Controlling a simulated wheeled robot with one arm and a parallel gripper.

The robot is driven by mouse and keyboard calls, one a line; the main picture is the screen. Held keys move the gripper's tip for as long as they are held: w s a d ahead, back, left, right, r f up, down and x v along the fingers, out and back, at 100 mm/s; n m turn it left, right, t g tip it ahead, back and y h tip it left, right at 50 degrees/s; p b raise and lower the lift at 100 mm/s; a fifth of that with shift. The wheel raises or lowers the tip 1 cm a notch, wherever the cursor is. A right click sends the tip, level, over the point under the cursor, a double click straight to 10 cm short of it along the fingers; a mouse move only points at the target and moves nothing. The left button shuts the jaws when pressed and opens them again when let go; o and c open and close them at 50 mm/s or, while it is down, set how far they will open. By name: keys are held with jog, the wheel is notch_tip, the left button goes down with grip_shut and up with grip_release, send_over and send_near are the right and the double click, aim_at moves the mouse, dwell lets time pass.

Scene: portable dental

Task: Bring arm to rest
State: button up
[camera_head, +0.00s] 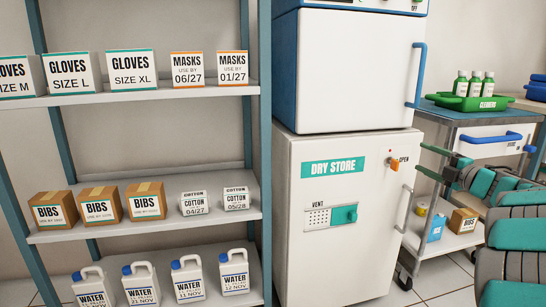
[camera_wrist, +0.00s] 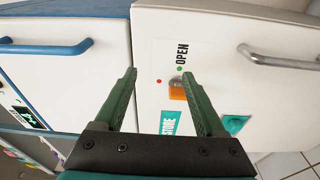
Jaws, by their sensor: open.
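My gripper (camera_head: 420,158) is at the right in the head view, with its two fingers spread and nothing between them. It points left toward the front of the white DRY STORE cabinet (camera_head: 300,190). The cabinet's orange knob (camera_head: 394,163), beside the word OPEN, is just left of the fingertips with a small gap. In the wrist view, my gripper (camera_wrist: 159,73) has both dark green fingers apart. The orange knob (camera_wrist: 177,92) shows beyond and between them, nearer the right finger. My teal and grey arm reaches in from the right edge of the head view.
The cabinet's grey handle (camera_head: 405,208) sticks out below the knob. A trolley (camera_head: 487,120) with a green CLEANERS tray (camera_head: 450,103) stands behind my arm. A blue-and-white unit (camera_head: 350,65) sits on the cabinet. Shelves (camera_head: 120,97) with labelled boxes and jugs stand left.

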jog(key=s+d+r+m+h, duration=0.1)
jog(key=d+r+m+h, duration=0.2)
jog(key=r+m+h, duration=0.55)
jog(key=s+a+f+m+g+h, duration=0.1)
jog(key=s+f+m+g+h, duration=0.45)
jog(key=s+f+m, duration=0.3)
jog(key=s+a+f+m+g+y, duration=0.3)
jog(key=s+a+f+m+g, duration=0.3)
jog(key=s+a+f, duration=1.05)
jog(key=s+a+f+g+y, duration=0.2)
jog(key=s+a, duration=0.6)
jog(key=s, duration=0.4)
jog(key=s+a+f+n+g+y, duration=0.1)
jog(key=s+a+f+g+y, duration=0.2)
jog(key=s+a, duration=0.6)
jog(key=s+f+g, duration=0.1)
jog(key=s+g, duration=0.1)
jog(key=s, duration=0.1)
jog(key=shift+s+f, duration=0.35)
jog(key=shift+g, duration=0.25)
notch_tip(320, 180, up, 13)
jog(key=p, duration=1.3)
jog(key=shift+s, duration=0.15)
